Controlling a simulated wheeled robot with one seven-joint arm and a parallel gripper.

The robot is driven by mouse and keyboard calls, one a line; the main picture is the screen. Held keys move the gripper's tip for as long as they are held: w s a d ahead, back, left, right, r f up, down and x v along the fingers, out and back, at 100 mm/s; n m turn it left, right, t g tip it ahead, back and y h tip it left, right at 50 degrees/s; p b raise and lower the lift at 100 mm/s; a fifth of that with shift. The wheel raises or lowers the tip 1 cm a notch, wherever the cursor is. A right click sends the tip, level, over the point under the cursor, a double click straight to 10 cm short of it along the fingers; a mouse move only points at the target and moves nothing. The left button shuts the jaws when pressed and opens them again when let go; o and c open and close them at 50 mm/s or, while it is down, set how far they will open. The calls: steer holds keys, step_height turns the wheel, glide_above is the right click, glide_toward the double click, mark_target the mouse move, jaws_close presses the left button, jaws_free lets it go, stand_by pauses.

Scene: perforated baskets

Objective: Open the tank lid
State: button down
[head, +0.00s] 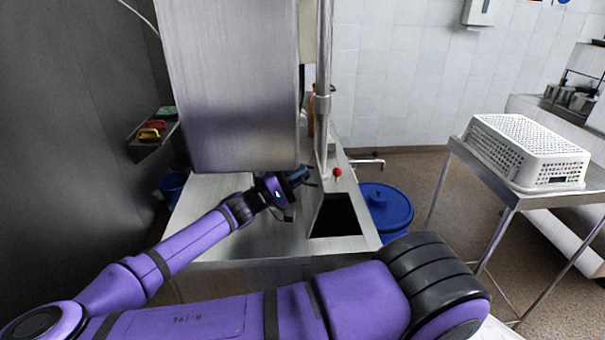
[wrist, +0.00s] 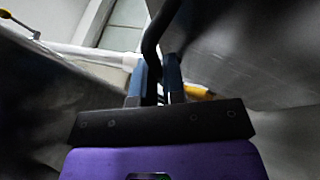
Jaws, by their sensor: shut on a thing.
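A large steel hood (head: 235,90), which looks like the tank lid, stands raised over a steel counter (head: 205,200), with a gap between them. My gripper (head: 299,177) reaches in beneath the hood's lower right edge. In the wrist view my gripper (wrist: 153,82) has its blue fingers closed on a black curved bar (wrist: 152,45) that runs upward between them. The bar looks like a handle; how it joins the hood is hidden. A blue round barrel with a lid (head: 385,208) stands on the floor to the right, apart from my gripper.
A steel post (head: 323,70) rises beside the hood. A dark square opening (head: 335,215) and a red knob (head: 337,172) are right of my gripper. A white perforated basket (head: 525,150) sits on a steel table at right. A wall shelf (head: 150,150) is at left.

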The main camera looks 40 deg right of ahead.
steer(key=shift+w+a+f+n+h, duration=0.25)
steer(key=shift+w+a+h, duration=0.15)
steer(key=shift+a, duration=0.25)
steer(key=shift+w+a+f+n+h, duration=0.15)
steer(key=shift+w+a+n+h, duration=0.1)
steer(key=shift+w+a+h, duration=0.25)
steer(key=shift+s+a, duration=0.1)
steer(key=c, duration=1.2)
jaws_free()
steer(key=a, duration=0.5)
steer(key=w+a, duration=0.1)
steer(key=a, duration=0.3)
steer(key=w+a+f, duration=0.1)
steer(key=a, duration=0.4)
steer(key=shift+w+a+f, duration=0.1)
steer(key=shift+w+a, duration=0.1)
steer(key=shift+a, duration=0.1)
